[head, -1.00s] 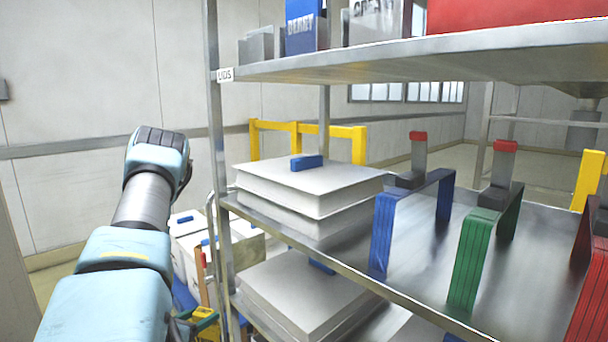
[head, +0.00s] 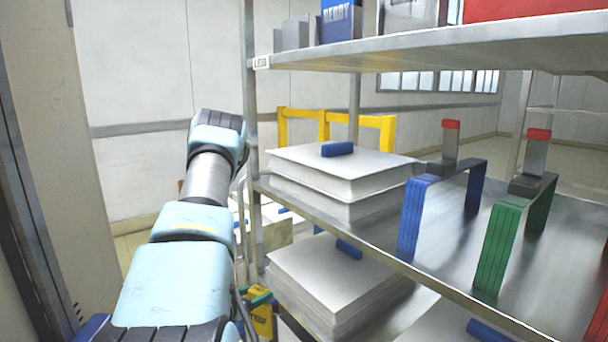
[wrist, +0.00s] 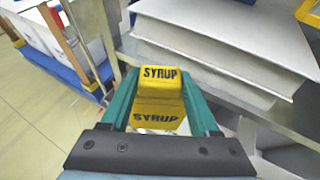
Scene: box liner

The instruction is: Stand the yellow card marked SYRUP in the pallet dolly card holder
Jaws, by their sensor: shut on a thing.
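The yellow card marked SYRUP (wrist: 160,84) is between the teal fingers of my gripper (wrist: 160,78) in the wrist view, its lettering facing the camera. My gripper is shut on it. A yellow and green patch beside my arm in the head view (head: 262,315) looks like the held card and a finger, partly hidden. A blue pallet dolly (wrist: 84,86) with white boxes and brown uprights shows at the wrist view's upper left, apart from the card. I cannot make out its card holder clearly.
A metal rack (head: 254,160) stands close right of my arm, with white stacked lids (head: 335,165) on its shelf. Blue (head: 408,220) and green (head: 492,255) frames stand further right. Bare floor (wrist: 35,120) lies left in the wrist view. A yellow rail (head: 380,120) is behind.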

